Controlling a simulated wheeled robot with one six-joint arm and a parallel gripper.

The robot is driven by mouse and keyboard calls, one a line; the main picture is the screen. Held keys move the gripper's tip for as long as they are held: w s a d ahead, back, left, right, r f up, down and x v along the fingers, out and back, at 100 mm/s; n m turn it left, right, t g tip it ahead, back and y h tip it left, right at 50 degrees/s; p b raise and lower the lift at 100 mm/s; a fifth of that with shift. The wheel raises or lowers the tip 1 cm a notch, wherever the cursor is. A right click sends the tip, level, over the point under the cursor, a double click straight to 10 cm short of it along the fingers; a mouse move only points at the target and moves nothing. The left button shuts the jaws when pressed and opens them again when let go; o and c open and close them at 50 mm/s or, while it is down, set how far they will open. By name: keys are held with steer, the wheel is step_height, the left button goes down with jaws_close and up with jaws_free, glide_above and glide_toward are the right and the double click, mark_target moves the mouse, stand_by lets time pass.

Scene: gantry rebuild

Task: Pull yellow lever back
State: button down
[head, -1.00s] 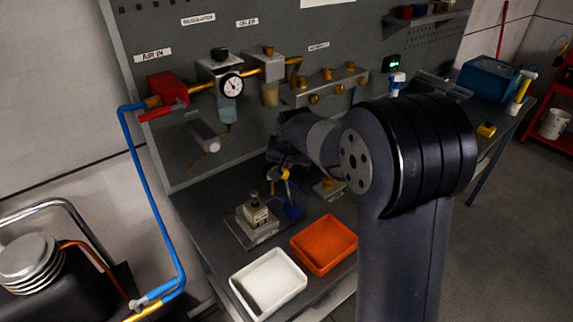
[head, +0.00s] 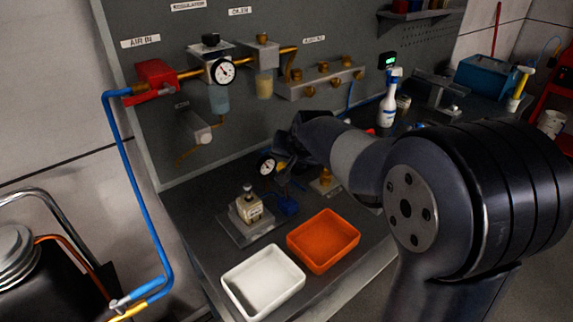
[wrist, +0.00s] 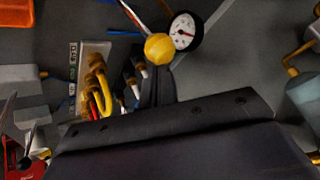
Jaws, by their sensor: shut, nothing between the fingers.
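The yellow lever's round knob (wrist: 160,46) shows in the wrist view, on a thin rod running to the upper left. It lies right at the tips of my gripper (wrist: 157,72), whose dark fingers are shut and empty. I cannot tell whether they touch it. In the head view the yellow knob (head: 281,165) shows just below my gripper (head: 284,153), above a blue base (head: 288,206) on the bench. The wrist and gripper body partly hide the area behind the lever.
A small gauge (head: 266,165) stands left of the lever; it also shows in the wrist view (wrist: 183,31). A white tray (head: 233,293) and an orange tray (head: 351,232) lie in front. A small block fixture (head: 248,208) stands left. A spray bottle (head: 389,105) stands behind right.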

steer(key=s+d+f+t+y+b, duration=0.1)
steer(key=s+b, duration=0.4)
steer(key=b, duration=0.9)
steer(key=shift+d+m+t+y+b, duration=0.3)
steer(key=shift+d+t+y, duration=0.2)
steer(key=shift+d+t, duration=0.65)
steer(key=shift+s, duration=0.1)
steer(key=w+d+r+p, duration=0.1)
steer(key=w+r+p, duration=0.1)
steer(key=w, duration=0.2)
steer(key=v, duration=0.9)
steer(key=shift+s+f, duration=0.2)
steer(key=shift+s, duration=0.25)
steer(key=shift+w, duration=0.1)
